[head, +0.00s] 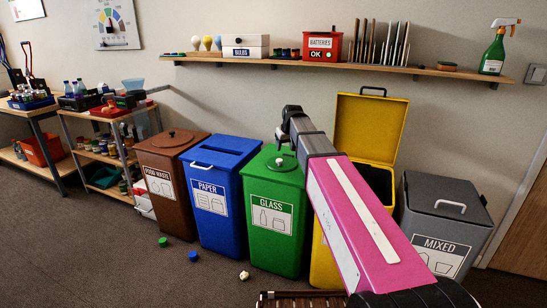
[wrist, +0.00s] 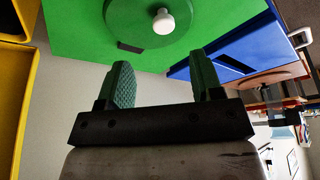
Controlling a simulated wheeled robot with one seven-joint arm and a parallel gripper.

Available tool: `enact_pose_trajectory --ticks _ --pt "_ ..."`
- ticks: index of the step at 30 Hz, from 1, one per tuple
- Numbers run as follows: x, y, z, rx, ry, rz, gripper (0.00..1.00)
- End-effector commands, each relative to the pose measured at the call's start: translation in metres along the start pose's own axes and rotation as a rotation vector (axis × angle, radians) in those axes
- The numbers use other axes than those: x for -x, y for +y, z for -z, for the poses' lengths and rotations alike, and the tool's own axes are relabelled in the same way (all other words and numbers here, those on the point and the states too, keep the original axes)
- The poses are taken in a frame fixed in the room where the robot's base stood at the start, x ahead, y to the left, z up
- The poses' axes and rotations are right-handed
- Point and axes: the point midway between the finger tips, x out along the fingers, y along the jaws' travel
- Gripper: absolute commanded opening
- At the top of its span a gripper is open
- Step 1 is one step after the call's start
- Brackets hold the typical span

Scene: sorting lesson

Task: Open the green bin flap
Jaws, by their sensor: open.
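The green bin (head: 265,235), labelled GLASS, stands between the blue and yellow bins. Its lid is down, with a round green flap (wrist: 135,15) on top that looks shut. A white knob (wrist: 163,21) stands on the flap; it also shows in the head view (head: 279,161). My gripper (wrist: 163,68) is open and empty, its two green-padded fingers apart. In the head view it is above the back of the green bin's top. In the wrist view the knob lies beyond the fingertips, between their lines, with no contact visible.
The blue PAPER bin (head: 222,210) stands close on the left, beyond it the brown bin (head: 165,180). The yellow bin (head: 372,125), right, has its lid raised. A shelf (head: 340,67) runs along the wall above. Small items, including a blue cap (head: 193,256), lie on the floor.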

Motion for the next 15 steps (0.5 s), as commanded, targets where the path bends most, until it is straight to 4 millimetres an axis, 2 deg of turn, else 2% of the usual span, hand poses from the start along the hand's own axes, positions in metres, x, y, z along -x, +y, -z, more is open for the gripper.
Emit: enact_pose_trajectory --ticks 1,5,10,15 --pt "0.003 -0.001 0.006 0.005 0.005 0.001 0.6" --pt "0.0 -0.002 0.009 0.01 0.008 0.002 0.6" --pt "-0.021 -0.002 0.009 0.009 0.007 0.002 0.6" --pt "-0.052 -0.002 0.009 0.009 0.006 0.002 0.6"
